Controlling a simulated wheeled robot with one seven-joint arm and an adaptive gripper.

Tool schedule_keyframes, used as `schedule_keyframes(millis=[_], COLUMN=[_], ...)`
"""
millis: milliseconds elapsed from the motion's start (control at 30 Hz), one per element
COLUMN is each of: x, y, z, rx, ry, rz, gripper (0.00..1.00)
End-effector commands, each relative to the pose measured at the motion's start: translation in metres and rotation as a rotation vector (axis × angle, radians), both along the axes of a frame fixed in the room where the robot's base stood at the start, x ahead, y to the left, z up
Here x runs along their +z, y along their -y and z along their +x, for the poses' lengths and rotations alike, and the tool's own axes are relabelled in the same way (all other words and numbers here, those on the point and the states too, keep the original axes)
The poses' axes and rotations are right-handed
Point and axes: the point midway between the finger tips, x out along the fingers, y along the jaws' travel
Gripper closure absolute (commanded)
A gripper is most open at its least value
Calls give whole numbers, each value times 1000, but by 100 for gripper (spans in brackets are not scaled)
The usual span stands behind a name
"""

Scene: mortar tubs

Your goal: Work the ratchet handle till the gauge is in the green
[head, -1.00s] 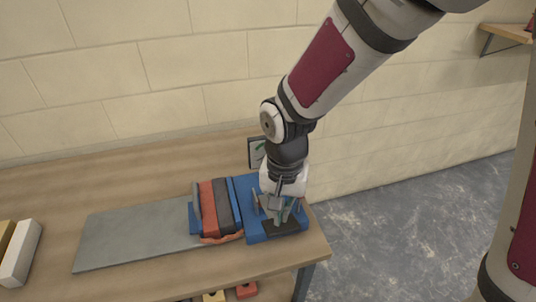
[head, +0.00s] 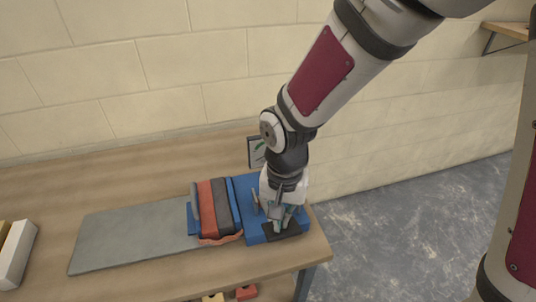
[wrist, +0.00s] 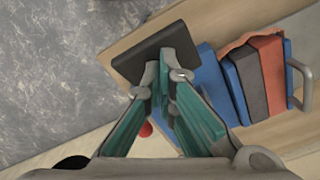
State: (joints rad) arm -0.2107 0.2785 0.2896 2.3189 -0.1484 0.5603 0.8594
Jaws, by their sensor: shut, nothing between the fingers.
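A blue base (head: 251,225) stands at the right end of the bench. A framed gauge (head: 255,153) stands behind it, partly hidden by my arm; a green mark shows on its pale face, but its needle is too small to read. My gripper (head: 281,223) is shut and empty, pointing down over a dark flat plate (head: 289,232) at the base's front right. In the wrist view the shut fingertips (wrist: 166,66) are at the edge of that plate (wrist: 155,50); I cannot tell whether they touch it. I cannot make out the ratchet handle for certain.
A strapped bundle of red, grey and blue slabs (head: 207,203) lies left of the base, beside a grey flat board (head: 135,236). A white block (head: 15,254) is at far left. The wooden bench's (head: 165,280) right edge is close by.

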Motion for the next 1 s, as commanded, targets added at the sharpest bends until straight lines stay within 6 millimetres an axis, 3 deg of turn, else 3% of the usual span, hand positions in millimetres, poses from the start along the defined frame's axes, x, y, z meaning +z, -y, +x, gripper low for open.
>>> schedule_keyframes(millis=[1000], x=[-67], y=[0], z=[2], rx=[0], ry=[1], rz=[1], gripper=[100])
